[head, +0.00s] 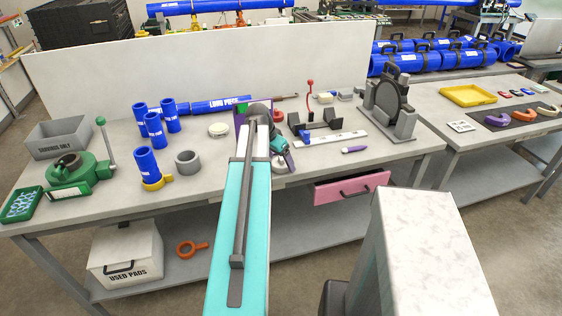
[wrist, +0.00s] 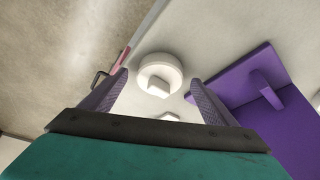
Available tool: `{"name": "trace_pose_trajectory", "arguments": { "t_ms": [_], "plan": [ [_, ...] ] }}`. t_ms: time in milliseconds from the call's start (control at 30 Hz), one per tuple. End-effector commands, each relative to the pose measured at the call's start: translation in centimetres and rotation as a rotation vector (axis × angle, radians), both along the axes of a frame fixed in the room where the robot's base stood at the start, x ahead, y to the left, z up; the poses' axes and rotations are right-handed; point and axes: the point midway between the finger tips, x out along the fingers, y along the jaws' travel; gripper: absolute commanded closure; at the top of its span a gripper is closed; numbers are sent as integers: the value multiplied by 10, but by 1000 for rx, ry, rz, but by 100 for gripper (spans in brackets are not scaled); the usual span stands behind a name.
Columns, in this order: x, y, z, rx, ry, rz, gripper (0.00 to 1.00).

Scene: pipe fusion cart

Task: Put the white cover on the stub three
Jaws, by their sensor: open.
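In the wrist view a round white cover (wrist: 158,70) with a small raised block on it lies on the bench ahead of my gripper (wrist: 158,79). My gripper is open and empty, with its purple-grey fingertips apart on either side of the cover in the picture. Contact is not visible. Three blue stubs (head: 155,130) stand upright at the left. Another blue stub (head: 148,163) stands in a yellow ring. Their markings are too small to read.
A purple bracket (wrist: 262,88) stands close right of the cover in the wrist view. A grey ring (head: 188,161), a green clamp tool (head: 85,172) and a long blue pipe (head: 218,105) are on the bench. A pink drawer (head: 350,188) sticks out at the front.

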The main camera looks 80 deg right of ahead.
Motion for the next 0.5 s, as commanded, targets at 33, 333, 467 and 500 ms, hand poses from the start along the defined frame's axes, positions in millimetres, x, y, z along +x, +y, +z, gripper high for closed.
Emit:
{"name": "trace_pose_trajectory", "arguments": {
  "t_ms": [33,333,467,500],
  "plan": [
    [-1,-1,-2,1,0,0,19],
    [-1,-2,-5,-1,-1,0,19],
    [-1,-2,-5,0,0,1,19],
    [-1,-2,-5,0,0,1,19]
  ]
}}
